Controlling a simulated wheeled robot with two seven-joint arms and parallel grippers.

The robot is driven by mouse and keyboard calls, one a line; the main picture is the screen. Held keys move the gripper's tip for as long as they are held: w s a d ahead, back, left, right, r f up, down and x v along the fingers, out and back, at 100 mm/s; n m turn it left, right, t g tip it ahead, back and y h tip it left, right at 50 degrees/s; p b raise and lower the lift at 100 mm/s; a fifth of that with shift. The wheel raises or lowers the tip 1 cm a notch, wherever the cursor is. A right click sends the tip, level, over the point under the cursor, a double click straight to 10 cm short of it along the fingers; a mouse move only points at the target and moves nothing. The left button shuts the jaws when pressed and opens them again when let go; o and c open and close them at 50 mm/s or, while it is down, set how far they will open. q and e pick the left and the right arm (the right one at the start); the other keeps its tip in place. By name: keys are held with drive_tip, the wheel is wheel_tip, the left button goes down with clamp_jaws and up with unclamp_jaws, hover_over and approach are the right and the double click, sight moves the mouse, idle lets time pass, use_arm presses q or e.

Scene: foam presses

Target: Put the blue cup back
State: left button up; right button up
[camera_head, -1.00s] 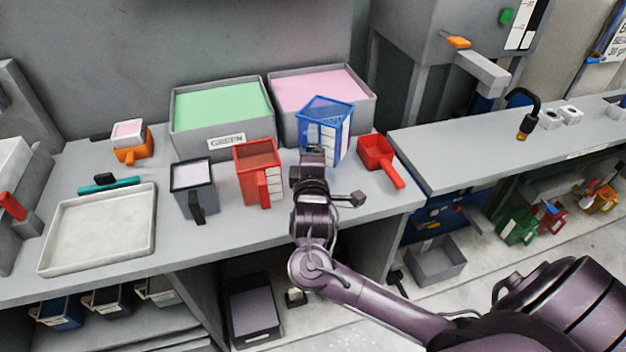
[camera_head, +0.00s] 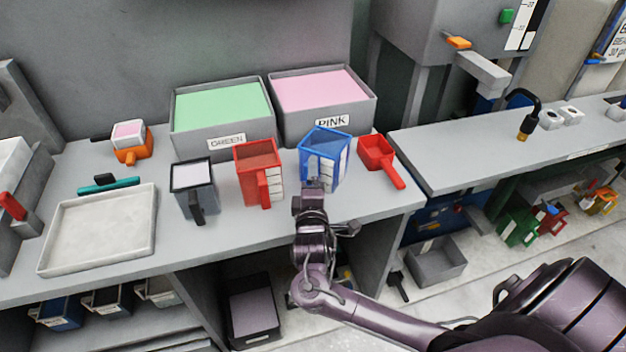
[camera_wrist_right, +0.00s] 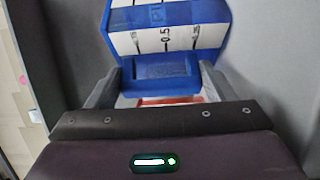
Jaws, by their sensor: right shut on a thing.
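The blue cup (camera_head: 322,160) is a see-through blue measuring cup with a white scale. In the head view it is upright at the bench's right part, between the red cup and the red scoop, in front of the pink bin. I cannot tell whether its base touches the bench. My right gripper (camera_head: 313,186) is at the cup's near side. In the right wrist view, the blue cup (camera_wrist_right: 167,30) fills the upper middle, and the gripper's fingers (camera_wrist_right: 160,84) are shut on its handle. My left gripper is not in view.
A red cup (camera_head: 258,165) and a dark grey cup (camera_head: 193,180) stand left of the blue cup. A red scoop (camera_head: 378,154) lies close on its right. The green bin (camera_head: 200,143) and pink bin (camera_head: 290,131) stand behind. A white tray (camera_head: 70,268) lies at left.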

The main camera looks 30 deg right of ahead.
drive_tip(key=o, duration=1)
drive_tip(key=shift+f, duration=0.1)
drive_tip(key=v, duration=1.2)
drive_tip(key=shift+b, duration=0.4)
